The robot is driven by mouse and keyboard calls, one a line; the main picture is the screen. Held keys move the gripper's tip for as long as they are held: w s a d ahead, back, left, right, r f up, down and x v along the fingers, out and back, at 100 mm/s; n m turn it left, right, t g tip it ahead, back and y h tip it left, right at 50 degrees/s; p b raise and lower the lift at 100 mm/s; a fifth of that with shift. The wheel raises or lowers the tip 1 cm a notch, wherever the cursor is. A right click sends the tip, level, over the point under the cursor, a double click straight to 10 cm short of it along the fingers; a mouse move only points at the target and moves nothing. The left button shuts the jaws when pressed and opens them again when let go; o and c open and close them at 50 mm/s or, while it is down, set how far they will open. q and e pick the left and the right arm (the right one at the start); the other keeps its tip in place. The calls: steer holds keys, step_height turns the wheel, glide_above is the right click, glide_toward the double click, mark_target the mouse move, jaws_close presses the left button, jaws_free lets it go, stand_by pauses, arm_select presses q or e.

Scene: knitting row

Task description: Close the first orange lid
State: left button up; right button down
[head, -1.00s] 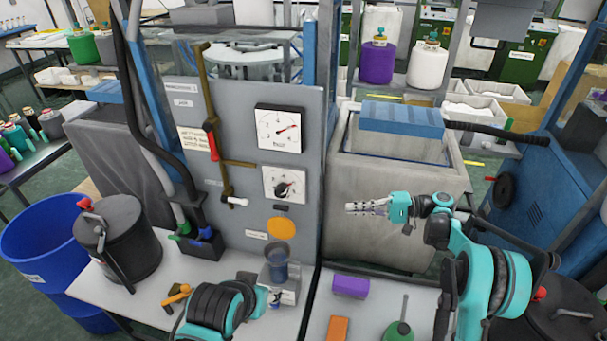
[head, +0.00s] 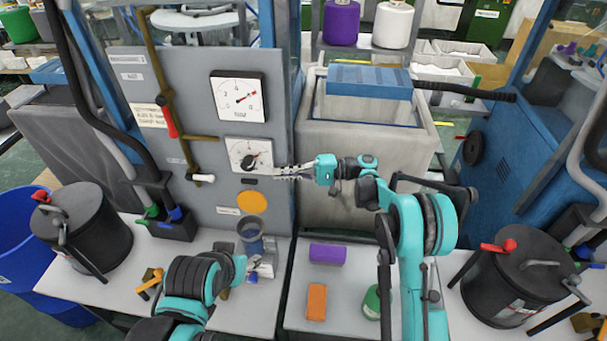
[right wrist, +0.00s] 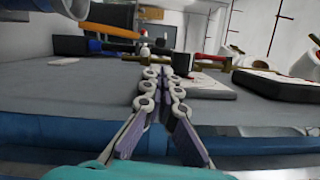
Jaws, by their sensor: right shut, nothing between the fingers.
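One orange round lid (head: 252,202) shows on the grey panel (head: 205,110), below the lower dial. It looks flat to the panel; I cannot tell whether it is open or closed. My right gripper (head: 277,172) is shut and empty. It points left at the panel, just right of the lower dial and a little above the lid.
The upper dial (head: 239,96) and lower dial (head: 247,155) stick out from the panel. A brass pipe with a red handle (head: 166,118) runs at the left.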

mark_target(260, 174)
steer(key=b+x, duration=0.1)
steer(key=x, duration=0.5)
steer(key=shift+a, duration=0.1)
